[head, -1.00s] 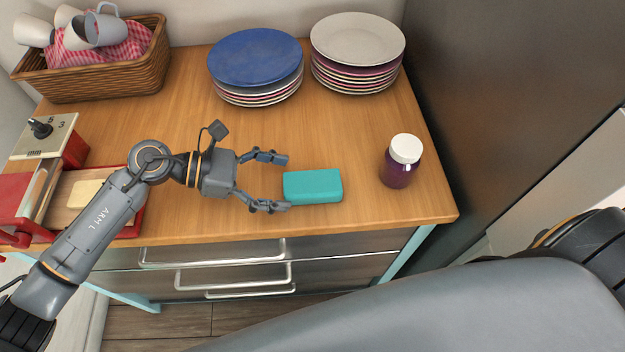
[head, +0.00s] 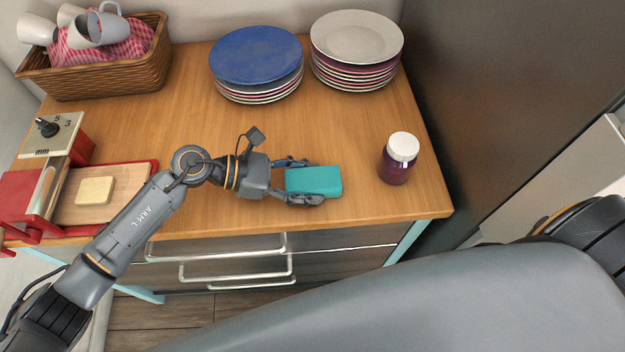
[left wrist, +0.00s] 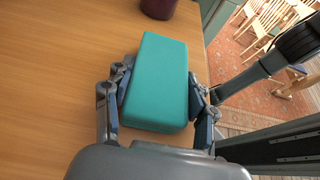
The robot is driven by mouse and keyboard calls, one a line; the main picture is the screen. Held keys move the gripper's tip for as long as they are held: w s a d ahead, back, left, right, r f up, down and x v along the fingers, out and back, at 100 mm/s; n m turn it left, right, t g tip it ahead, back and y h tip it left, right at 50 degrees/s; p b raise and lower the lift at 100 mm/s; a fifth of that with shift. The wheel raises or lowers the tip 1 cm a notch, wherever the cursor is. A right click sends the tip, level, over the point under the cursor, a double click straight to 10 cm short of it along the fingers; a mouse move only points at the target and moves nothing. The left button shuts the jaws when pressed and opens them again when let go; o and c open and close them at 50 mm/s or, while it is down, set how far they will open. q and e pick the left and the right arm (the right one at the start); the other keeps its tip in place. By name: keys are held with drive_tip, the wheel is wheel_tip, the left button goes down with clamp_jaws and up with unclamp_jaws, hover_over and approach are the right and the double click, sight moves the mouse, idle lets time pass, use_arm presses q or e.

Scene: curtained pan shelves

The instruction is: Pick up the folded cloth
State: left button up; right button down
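The folded cloth looks like a smooth teal block (head: 315,181) near the front edge of the wooden counter. It also shows in the left wrist view (left wrist: 157,85), lying lengthwise between my fingers. My left gripper (head: 304,181) reaches in from the left, with one finger along the far side and one along the near side of the cloth. In the left wrist view, both fingertips of the left gripper (left wrist: 160,91) press against its sides. I see no clear gap under the cloth. My right gripper is out of view.
A purple jar with a white lid (head: 399,158) stands right of the cloth. A blue-topped plate stack (head: 256,58) and a pale plate stack (head: 357,45) stand behind. A basket of mugs (head: 100,75) and a red slicer (head: 50,190) are at left. The counter (head: 150,130) between is clear.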

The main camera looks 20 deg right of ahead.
use_arm(q)
drive_tip(key=shift+c, duration=0.8)
drive_tip(key=shift+r, duration=0.15)
